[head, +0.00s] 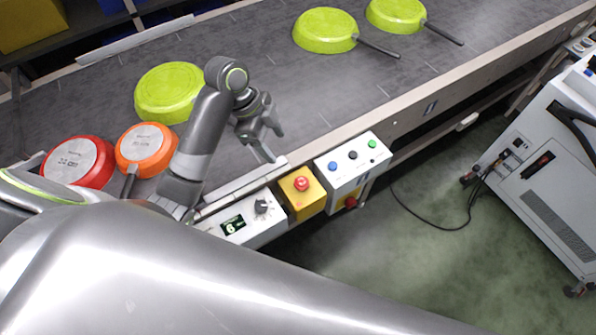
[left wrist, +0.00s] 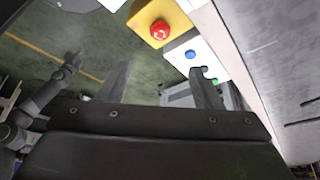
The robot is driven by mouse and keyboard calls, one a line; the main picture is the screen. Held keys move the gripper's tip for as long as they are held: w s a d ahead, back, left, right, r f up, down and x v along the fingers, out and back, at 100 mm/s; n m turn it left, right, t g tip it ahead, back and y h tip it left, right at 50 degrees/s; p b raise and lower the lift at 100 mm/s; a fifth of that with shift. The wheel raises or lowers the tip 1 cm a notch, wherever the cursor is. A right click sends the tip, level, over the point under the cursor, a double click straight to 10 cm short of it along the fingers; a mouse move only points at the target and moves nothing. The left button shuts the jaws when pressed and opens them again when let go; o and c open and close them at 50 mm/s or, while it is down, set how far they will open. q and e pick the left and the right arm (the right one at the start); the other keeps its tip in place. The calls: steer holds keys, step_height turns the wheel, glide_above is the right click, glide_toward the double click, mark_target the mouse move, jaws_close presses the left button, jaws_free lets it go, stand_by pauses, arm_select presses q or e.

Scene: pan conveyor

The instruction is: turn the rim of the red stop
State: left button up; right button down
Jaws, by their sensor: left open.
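The red stop (head: 301,183) is a round red mushroom button on a yellow box (head: 303,201) at the conveyor's near edge. It shows upright and uncovered. My left gripper (head: 272,145) is open and empty, above and a little left of the stop in the head view, apart from it. In the left wrist view the red stop (left wrist: 160,29) lies beyond the two spread fingers of my left gripper (left wrist: 160,70), near the top. My right gripper (left wrist: 72,62) shows small at the left of the left wrist view; its jaws are too small to read.
A white panel with blue, black and green buttons (head: 352,156) stands right of the yellow box. A panel with a dial and display (head: 245,218) stands left. Red (head: 77,163), orange (head: 146,146) and several green pans (head: 325,30) lie on the conveyor (head: 265,75). A grey cabinet (head: 548,165) stands right.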

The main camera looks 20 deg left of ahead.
arm_select(q)
steer(key=x, duration=0.3)
glide_above(300, 181)
steer(key=a, duration=0.2)
steer(key=f, duration=0.7)
steer(key=shift+s+a+f, duration=0.15)
steer(key=shift+s+a, duration=0.05)
steer(key=x, duration=0.4)
steer(key=shift+a, duration=0.1)
steer(key=shift+w+d+f, duration=0.1)
steer(key=shift+d+f, duration=0.1)
steer(key=shift+f, duration=0.5)
steer(key=shift+d, duration=0.1)
arm_select(e)
steer(key=s, duration=0.1)
steer(key=s+d, duration=0.1)
steer(key=shift+s+f, duration=0.15)
steer(key=shift+s, duration=0.2)
steer(key=shift+d, duration=0.15)
arm_select(q)
steer(key=c, duration=1)
arm_select(e)
steer(key=shift+w, duration=0.35)
